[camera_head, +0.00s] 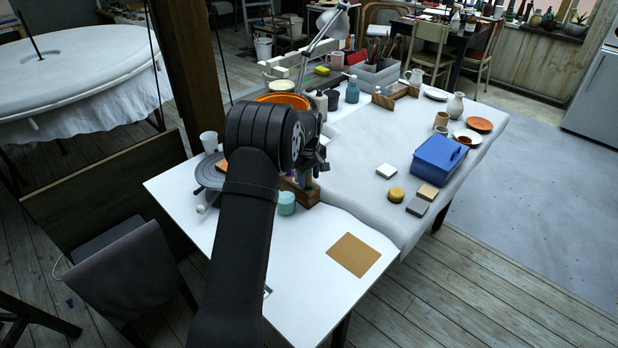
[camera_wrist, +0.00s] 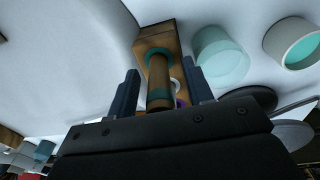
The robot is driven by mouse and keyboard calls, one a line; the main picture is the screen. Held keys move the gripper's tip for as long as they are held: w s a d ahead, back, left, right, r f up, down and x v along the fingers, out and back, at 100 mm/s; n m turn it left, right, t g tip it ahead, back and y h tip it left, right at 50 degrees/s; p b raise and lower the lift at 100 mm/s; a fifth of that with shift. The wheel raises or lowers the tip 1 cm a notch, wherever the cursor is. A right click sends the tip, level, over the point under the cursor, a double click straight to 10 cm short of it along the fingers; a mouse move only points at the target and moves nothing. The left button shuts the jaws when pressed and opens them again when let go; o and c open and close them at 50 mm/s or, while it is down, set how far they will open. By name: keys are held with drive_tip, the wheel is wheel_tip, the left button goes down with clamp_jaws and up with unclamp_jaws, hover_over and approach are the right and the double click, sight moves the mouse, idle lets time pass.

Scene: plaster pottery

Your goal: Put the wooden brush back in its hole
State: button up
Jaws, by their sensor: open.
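In the wrist view, a brown, wood-coloured cylinder with teal bands (camera_wrist: 158,75) lies between the two fingers of my gripper (camera_wrist: 162,90); it seems to be the wooden brush's handle. Gaps show on both sides of it, so the fingers stand open around it. It overlaps a wooden holder block (camera_wrist: 155,38), which also shows in the head view (camera_head: 306,193). I cannot tell whether it sits in a hole. A white ring and a purple thing show beside it. In the head view my gripper (camera_head: 318,160) is above the block, partly hidden by my arm.
A teal jar (camera_head: 286,204) stands close to the block; the wrist view shows two teal-and-white vessels (camera_wrist: 221,56) (camera_wrist: 291,43) nearby. A brown mat (camera_head: 354,254) lies on clear table in front. A blue box (camera_head: 438,158) and a yellow round piece (camera_head: 396,194) are at right.

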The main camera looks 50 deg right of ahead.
wheel_tip(320, 180, up, 17)
drive_tip(key=a, duration=0.1)
drive_tip(key=shift+s, duration=0.45)
drive_tip(key=shift+a+f, duration=0.1)
drive_tip(key=shift+f, duration=0.05)
drive_tip(key=f, duration=1.1)
drive_tip(key=w+d+f, duration=0.1)
drive_tip(key=f, duration=0.5)
drive_tip(key=shift+d, duration=0.1)
drive_tip(key=shift+r, duration=0.1)
wheel_tip(320, 180, up, 17)
drive_tip(key=a, duration=0.1)
drive_tip(key=f, duration=1.1)
drive_tip(key=d+f, duration=0.1)
drive_tip(key=f, duration=0.4)
drive_tip(key=shift+f, duration=0.3)
wheel_tip(320, 180, up, 7)
drive_tip(key=shift+r, duration=0.2)
